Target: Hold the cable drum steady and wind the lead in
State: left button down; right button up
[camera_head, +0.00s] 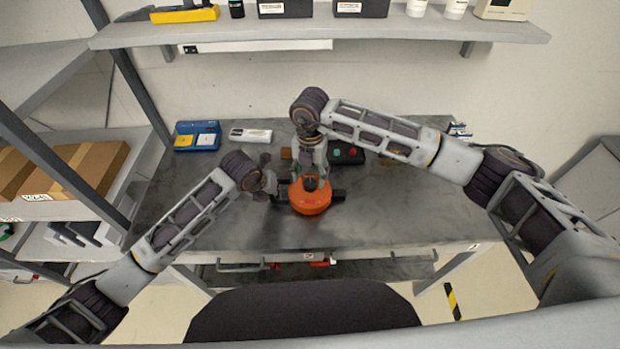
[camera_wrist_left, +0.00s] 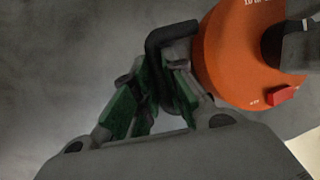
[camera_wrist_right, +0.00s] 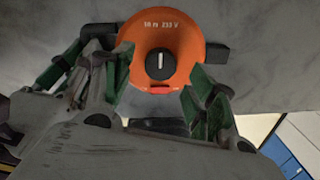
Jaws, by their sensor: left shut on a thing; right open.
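The cable drum (camera_head: 310,202) is an orange round casing lying flat near the table's front edge. A dark knob sits at its centre. My left gripper (camera_head: 281,189) is at its left side; in the left wrist view its green-padded fingers (camera_wrist_left: 165,78) are shut on a black bent handle (camera_wrist_left: 168,35) beside the orange casing (camera_wrist_left: 235,55). My right gripper (camera_head: 311,176) is above the drum, pointing down. In the right wrist view its fingers (camera_wrist_right: 162,80) are open on either side of the knob (camera_wrist_right: 160,65). I cannot make out the lead.
The drum stands on a dark grey table (camera_head: 235,225). Behind it are a blue case (camera_head: 197,136), a white box (camera_head: 250,135) and a black device (camera_head: 346,153). A loaded shelf (camera_head: 320,29) hangs above. The front left and right of the tabletop are clear.

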aim_at(310, 182)
notch_tip(310, 182, up, 9)
dwell(0.5)
jog(key=shift+f, duration=0.1)
pick_arm(q)
jog(key=c, duration=1.4)
grip_release()
jog(key=shift+o, duration=0.2)
jog(key=shift+r, duration=0.1)
jog(key=v, duration=1.2)
jog(key=shift+a, duration=0.15)
pick_arm(e)
jog(key=shift+s+f, duration=0.1)
